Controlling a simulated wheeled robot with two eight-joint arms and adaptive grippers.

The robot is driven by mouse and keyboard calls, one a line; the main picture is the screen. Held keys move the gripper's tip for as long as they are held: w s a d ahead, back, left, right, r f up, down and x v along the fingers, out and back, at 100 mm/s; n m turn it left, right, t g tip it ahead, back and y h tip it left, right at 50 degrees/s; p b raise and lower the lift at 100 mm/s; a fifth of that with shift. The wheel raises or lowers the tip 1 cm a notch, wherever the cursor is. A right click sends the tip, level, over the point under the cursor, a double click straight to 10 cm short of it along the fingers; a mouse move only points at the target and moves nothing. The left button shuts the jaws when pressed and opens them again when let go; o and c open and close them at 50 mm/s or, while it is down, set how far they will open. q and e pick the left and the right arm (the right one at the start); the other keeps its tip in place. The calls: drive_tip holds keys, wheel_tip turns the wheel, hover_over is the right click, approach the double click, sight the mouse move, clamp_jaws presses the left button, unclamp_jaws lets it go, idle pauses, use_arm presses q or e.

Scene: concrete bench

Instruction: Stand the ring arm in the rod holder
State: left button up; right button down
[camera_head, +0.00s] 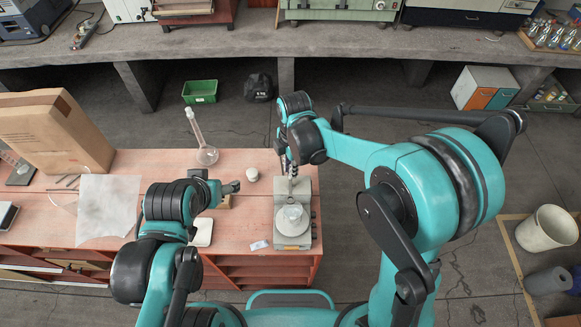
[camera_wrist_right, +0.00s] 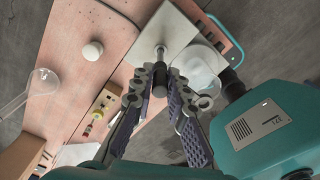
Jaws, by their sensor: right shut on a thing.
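My right gripper (camera_head: 292,168) points down over the right part of the bench, above a grey metal plate (camera_wrist_right: 184,22). In the right wrist view, its fingers (camera_wrist_right: 160,78) are shut on a dark cylindrical piece with a thin metal end, which I take to be the ring arm (camera_wrist_right: 160,72). Whether its thin end touches the plate I cannot tell. A small metal ring (camera_wrist_right: 205,102) shows beside the right finger; its link to the held piece is unclear. My left gripper (camera_head: 230,187) is over the bench near a wooden block (camera_wrist_right: 100,107); its jaws are unclear. I cannot clearly identify the rod holder.
A glass vessel (camera_head: 292,217) stands on a grey device close to my right gripper. A cardboard box (camera_head: 55,130) stands at the left. Bench surface between left gripper and box is partly clear.

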drive_tip(key=shift+f+b, duration=0.55)
drive_tip(key=shift+f, duration=0.15)
drive_tip(key=c, duration=1)
unclamp_jaws()
drive_tip(key=shift+r, duration=0.1)
drive_tip(key=shift+r+p, duration=2.3)
drive_tip(key=shift+r, duration=1.15)
